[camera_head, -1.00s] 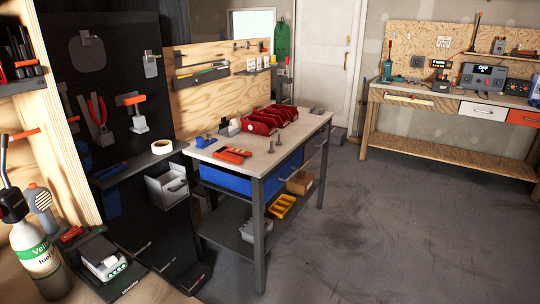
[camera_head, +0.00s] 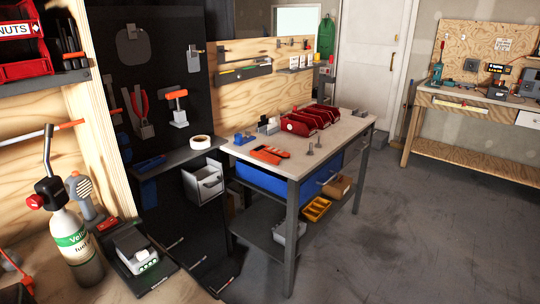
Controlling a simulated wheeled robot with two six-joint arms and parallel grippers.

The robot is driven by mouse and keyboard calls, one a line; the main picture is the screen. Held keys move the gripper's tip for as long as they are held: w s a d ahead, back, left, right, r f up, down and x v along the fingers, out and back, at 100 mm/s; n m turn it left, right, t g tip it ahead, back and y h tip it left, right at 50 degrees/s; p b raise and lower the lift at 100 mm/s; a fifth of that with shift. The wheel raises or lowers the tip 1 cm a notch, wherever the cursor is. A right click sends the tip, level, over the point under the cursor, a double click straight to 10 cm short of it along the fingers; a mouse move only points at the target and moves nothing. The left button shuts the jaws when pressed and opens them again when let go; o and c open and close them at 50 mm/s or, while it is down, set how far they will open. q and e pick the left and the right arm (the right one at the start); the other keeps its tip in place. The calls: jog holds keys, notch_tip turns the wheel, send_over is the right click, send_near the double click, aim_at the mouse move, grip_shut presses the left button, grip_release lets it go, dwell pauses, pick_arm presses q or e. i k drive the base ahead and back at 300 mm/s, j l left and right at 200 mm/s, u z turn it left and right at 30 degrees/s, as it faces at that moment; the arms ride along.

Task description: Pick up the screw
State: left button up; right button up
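Two small grey upright pieces that look like screws stand on the light top of the workbench (camera_head: 345,141), near its front edge. One screw (camera_head: 310,149) is nearer the orange tool, and the other screw (camera_head: 319,140) is just behind and to the right. They are small, so their details are hard to make out. Neither of my grippers shows in the head view.
On the workbench are red bins (camera_head: 312,118), an orange tool (camera_head: 269,154) and a blue item (camera_head: 243,138). A blue drawer (camera_head: 270,181) hangs below. A gas bottle (camera_head: 72,243) stands at the lower left. Grey floor (camera_head: 400,235) is clear at right.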

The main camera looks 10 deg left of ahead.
aim_at(309, 153)
jog(key=i+l, duration=0.1)
jog(key=l, duration=0.35)
jog(key=i+l, duration=0.5)
jog(key=l, duration=0.2)
jog(key=i+l+z, duration=0.15)
jog(key=i+l, duration=0.35)
jog(key=l, duration=0.2)
